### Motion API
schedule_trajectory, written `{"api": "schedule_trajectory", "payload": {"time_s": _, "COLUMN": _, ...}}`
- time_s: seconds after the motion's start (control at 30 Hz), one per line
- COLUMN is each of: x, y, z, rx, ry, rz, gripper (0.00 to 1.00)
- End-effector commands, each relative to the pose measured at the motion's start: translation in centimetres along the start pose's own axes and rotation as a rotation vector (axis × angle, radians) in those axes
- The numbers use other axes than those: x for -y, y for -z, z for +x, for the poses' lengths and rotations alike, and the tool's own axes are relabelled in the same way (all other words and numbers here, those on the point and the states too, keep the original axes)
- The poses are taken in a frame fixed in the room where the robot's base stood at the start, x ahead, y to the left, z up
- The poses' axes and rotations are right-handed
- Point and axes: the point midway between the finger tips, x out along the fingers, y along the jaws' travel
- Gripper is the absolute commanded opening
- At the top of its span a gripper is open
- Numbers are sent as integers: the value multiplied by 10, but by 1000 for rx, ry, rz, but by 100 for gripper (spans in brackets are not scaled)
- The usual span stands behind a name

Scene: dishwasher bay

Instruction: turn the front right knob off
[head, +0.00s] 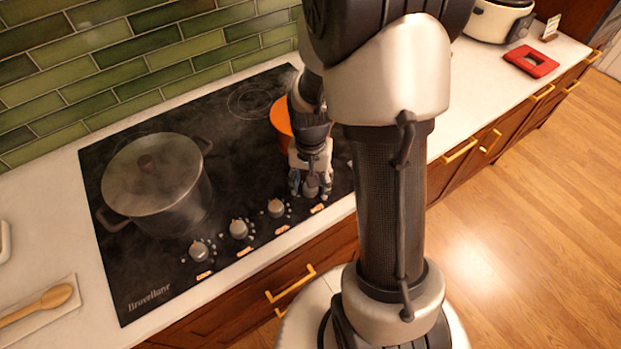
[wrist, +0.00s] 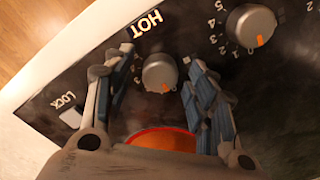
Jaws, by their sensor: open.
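A row of round grey knobs runs along the front of the black cooktop (head: 140,280). The rightmost knob (wrist: 160,73) sits between my gripper's two fingers in the wrist view. Its orange pointer mark is toward the bottom of that picture, and part of its number scale is hidden by the fingers. My gripper (head: 309,192) is open and points down over this knob in the head view, covering most of it. In the wrist view my gripper (wrist: 157,66) shows gaps between both fingers and the knob. A neighbouring knob (wrist: 250,25) shows at upper right there.
A lidded steel pot (head: 155,185) stands on the left of the cooktop. An orange pot (head: 281,115) stands behind my gripper, close to it. More knobs (head: 238,229) lie to the left. A HOT label (wrist: 147,24) and LOCK label (wrist: 70,110) are near the knob.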

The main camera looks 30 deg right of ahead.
Motion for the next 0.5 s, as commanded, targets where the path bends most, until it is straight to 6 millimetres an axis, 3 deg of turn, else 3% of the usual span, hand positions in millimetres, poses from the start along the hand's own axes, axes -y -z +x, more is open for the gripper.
{"api": "schedule_trajectory", "payload": {"time_s": 0.17, "x": 1, "y": 2, "z": -20, "rx": -6, "ry": 3, "rz": 0, "gripper": 52}}
{"api": "schedule_trajectory", "payload": {"time_s": 0.5, "x": 1, "y": 2, "z": -90, "rx": -7, "ry": 3, "rz": 0, "gripper": 52}}
